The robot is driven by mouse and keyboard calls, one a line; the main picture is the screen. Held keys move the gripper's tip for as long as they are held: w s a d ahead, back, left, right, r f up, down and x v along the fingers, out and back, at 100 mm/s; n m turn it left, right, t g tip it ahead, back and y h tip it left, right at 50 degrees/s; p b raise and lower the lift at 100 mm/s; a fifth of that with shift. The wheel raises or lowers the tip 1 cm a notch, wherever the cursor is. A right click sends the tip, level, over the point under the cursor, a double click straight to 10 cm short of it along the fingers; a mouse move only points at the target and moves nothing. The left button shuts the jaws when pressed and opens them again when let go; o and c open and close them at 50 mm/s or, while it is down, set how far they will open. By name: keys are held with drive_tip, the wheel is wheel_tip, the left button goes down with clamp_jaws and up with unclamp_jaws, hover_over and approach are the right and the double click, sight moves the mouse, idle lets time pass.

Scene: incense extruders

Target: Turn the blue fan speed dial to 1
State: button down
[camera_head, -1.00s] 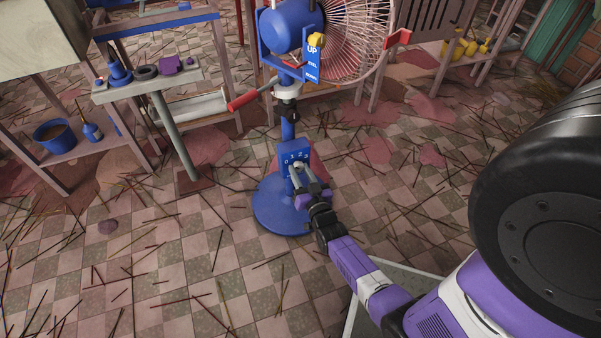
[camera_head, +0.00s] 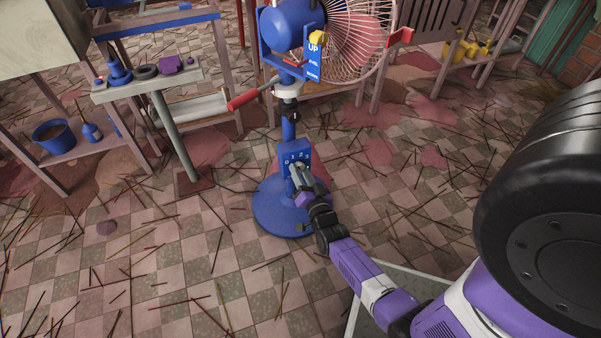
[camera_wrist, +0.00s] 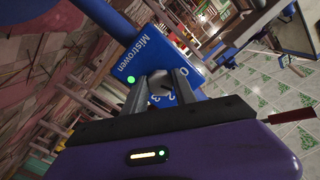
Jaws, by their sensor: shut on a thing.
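The blue fan (camera_head: 290,25) stands on a post with a round blue base (camera_head: 268,210). Its blue control box (camera_head: 293,152) has white numbers 0 to 3 along the front. My gripper (camera_head: 297,172) reaches the box from the lower right and is shut on the dial, which it mostly hides in the head view. In the wrist view the two grey fingers (camera_wrist: 163,84) close around the small dial at the face of the blue box (camera_wrist: 160,48). A green light glows on the box beside the fingers. The dial's pointer is hidden, so its setting cannot be read.
A red-handled lever (camera_head: 243,100) sticks out left of the fan post. A narrow bench (camera_head: 140,85) with small items stands at the left, above a low shelf with a blue pot (camera_head: 54,136). Thin sticks litter the tiled floor. Yellow items (camera_head: 467,48) stand at the back right.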

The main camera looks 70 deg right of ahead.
drive_tip(key=c, duration=1)
unclamp_jaws()
drive_tip(key=shift+s+a, duration=0.1)
drive_tip(key=p+v, duration=0.2)
drive_tip(key=v, duration=0.5)
drive_tip(key=shift+s+a+p, duration=0.15)
drive_tip(key=shift+a+p, duration=0.1)
drive_tip(key=shift+p, duration=0.15)
